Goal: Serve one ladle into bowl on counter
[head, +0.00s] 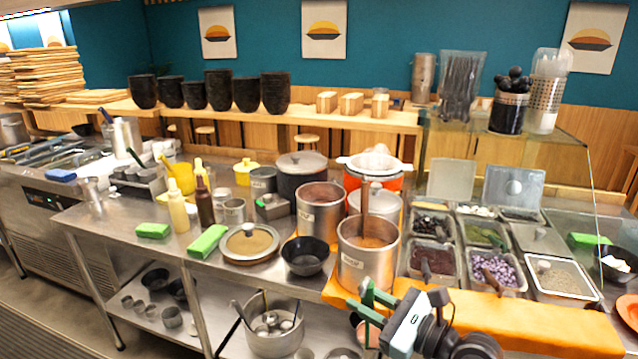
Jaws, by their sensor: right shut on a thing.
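A black bowl (305,256) stands on the steel counter (283,228), just left of a labelled steel pot (366,262). The pot is open and holds brownish contents. A brown handle (364,203) stands upright out of it, and the lower end is hidden inside. My right gripper (363,308), with green fingers and a white body, is at the lower middle, in front of and below the pot's rim. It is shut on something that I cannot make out. My left gripper is not in view.
Another open steel pot (320,212) stands behind the bowl, and a round lidded pan (250,244) to its left. Trays of toppings (434,260) lie to the right behind an orange cloth (490,318). Bottles and green blocks crowd the left counter.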

